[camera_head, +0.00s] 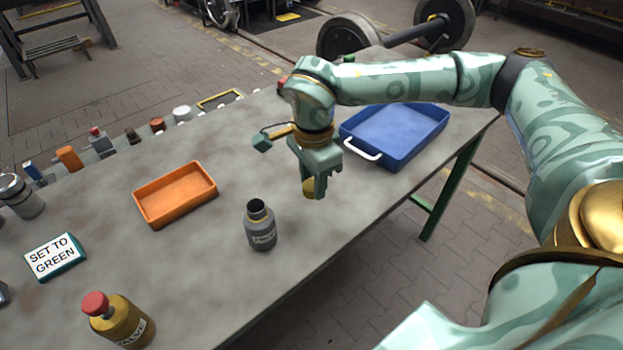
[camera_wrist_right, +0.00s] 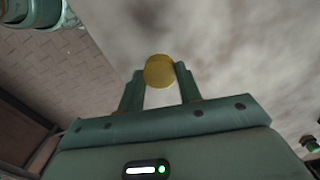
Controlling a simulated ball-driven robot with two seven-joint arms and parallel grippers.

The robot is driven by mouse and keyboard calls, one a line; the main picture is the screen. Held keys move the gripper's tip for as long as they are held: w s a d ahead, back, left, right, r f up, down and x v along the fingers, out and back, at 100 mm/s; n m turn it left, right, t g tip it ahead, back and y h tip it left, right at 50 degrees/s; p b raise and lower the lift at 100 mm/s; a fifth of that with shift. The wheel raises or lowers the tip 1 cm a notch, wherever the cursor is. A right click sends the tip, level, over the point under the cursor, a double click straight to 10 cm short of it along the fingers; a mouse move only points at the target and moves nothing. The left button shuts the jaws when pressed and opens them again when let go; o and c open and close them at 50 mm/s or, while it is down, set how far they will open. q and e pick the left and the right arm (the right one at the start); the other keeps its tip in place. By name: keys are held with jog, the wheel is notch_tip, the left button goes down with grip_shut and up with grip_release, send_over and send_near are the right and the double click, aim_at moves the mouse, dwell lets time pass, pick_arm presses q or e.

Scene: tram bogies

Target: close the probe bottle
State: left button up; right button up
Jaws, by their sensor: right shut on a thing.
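The probe bottle (camera_head: 260,228) is a dark grey bottle with a pale label and an open black neck. It stands upright on the grey table near the front edge. My right gripper (camera_head: 310,186) is to the right of the bottle, pointing down, apart from it. It is shut on a round yellow-gold cap (camera_head: 309,188). In the right wrist view the gold cap (camera_wrist_right: 159,71) sits between the two fingertips of my gripper (camera_wrist_right: 160,80). My left gripper is not in view.
An orange tray (camera_head: 152,219) lies left of the bottle, and a blue tray (camera_head: 432,137) with a white handle lies behind my right gripper. A brass bottle with a red top (camera_head: 118,322) and a sign reading "SET TO GREEN" (camera_head: 54,256) stand at the left. Several small items line the far edge.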

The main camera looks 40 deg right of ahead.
jog(key=s+a+r+p, duration=0.2)
jog(key=s+a+r, duration=0.2)
jog(key=s, duration=0.6)
notch_tip(320, 180, up, 2)
jog(key=shift+r, duration=0.1)
